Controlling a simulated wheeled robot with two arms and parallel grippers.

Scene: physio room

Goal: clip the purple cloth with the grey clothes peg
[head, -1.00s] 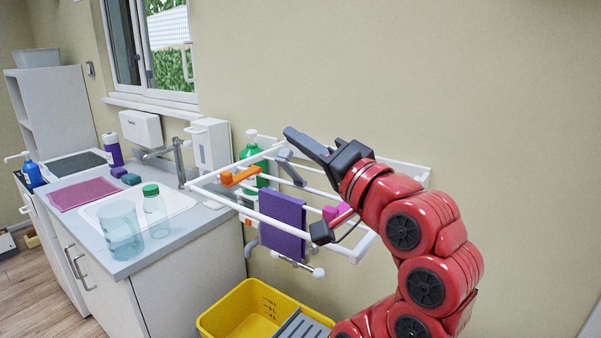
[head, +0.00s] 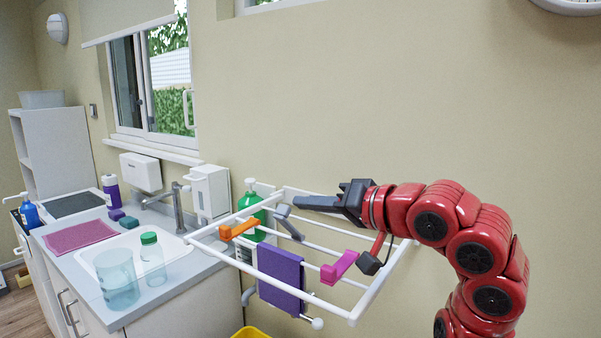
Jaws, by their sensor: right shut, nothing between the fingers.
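The purple cloth (head: 281,277) hangs over a bar of the white drying rack (head: 327,307) on the wall. The grey clothes peg (head: 290,226) sits on the rack's bars behind the cloth, apart from it. No peg shows on the cloth. My right gripper (head: 298,203) is shut and empty, its fingers pointing left, close to the upper end of the grey peg in the picture. I cannot tell whether they touch. My left gripper is not in view.
An orange peg (head: 240,229) and a pink peg (head: 340,266) are on the rack. A green bottle (head: 250,211) stands behind its left side. The sink counter (head: 165,300) holds a jug (head: 117,281) and a bottle (head: 152,262). A yellow bin (head: 250,333) is below.

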